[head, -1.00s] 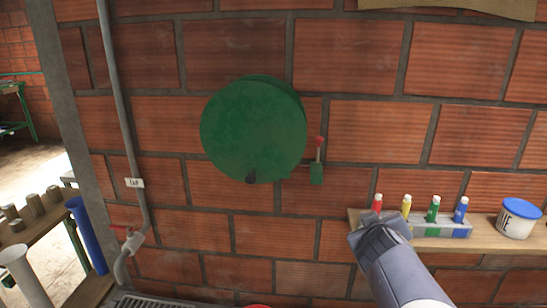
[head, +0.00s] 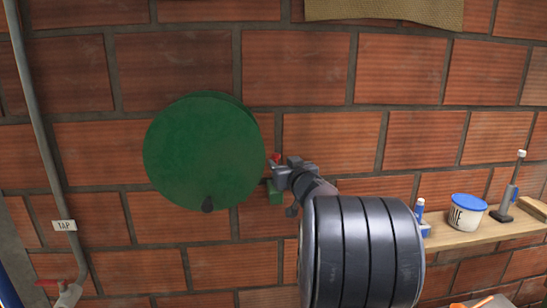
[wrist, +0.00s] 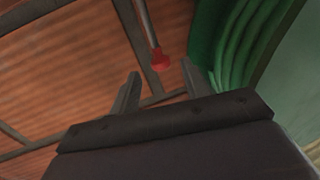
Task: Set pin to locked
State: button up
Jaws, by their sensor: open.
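The pin is a thin metal rod with a red knob (head: 275,158), standing beside the green disc on a small green bracket (head: 276,192). The red knob also shows in the wrist view (wrist: 161,60), just beyond and between my fingertips. My gripper (head: 280,172) is open at the pin, and no contact with the knob is visible. In the wrist view the fingers (wrist: 158,88) are apart with nothing between them. The pin's rod is mostly hidden behind my gripper in the head view.
A wooden shelf (head: 450,238) on the right holds a white tub (head: 467,213). A grey pipe (head: 45,130) runs down the left.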

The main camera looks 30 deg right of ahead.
aim_at(277, 159)
jog(key=x, duration=0.5)
jog(key=shift+w+p, duration=0.3)
jog(key=shift+p, duration=0.1)
jog(key=shift+c, duration=0.4)
grip_shut()
